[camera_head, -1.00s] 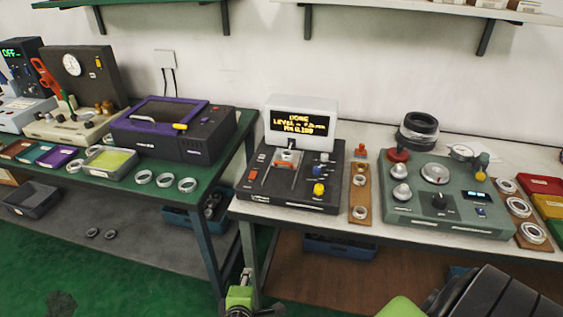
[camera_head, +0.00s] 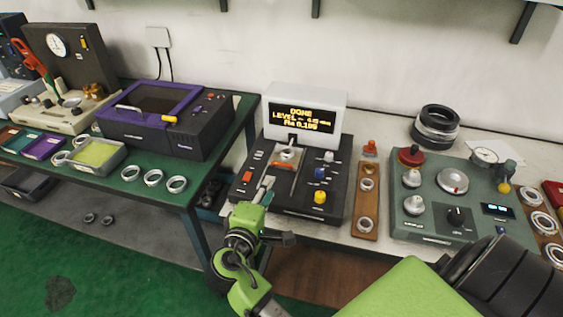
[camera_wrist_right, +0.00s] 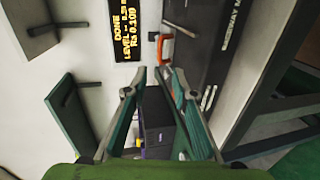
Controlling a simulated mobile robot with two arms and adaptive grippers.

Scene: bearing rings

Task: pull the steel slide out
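The dark instrument (camera_head: 330,185) stands on the right bench, its screen (camera_head: 305,120) reading "DONE". On its top a steel slide (camera_head: 281,177) carries an orange-red handle bar (camera_head: 283,166), with a metal ring (camera_head: 287,155) behind it. The handle bar shows in the right wrist view (camera_wrist_right: 167,49), beyond the fingertips. My right gripper (camera_head: 266,184) is over the instrument's front left part, short of the handle. In the right wrist view my right gripper (camera_wrist_right: 152,72) has a gap between its fingertips and holds nothing. My left gripper is not in view.
A brown strip with rings (camera_head: 367,200) and a green-grey gauge unit (camera_head: 440,205) stand to the right. The left bench holds a purple-framed box (camera_head: 165,120) and several loose rings (camera_head: 153,177). Open floor (camera_head: 110,270) lies in front of the left bench.

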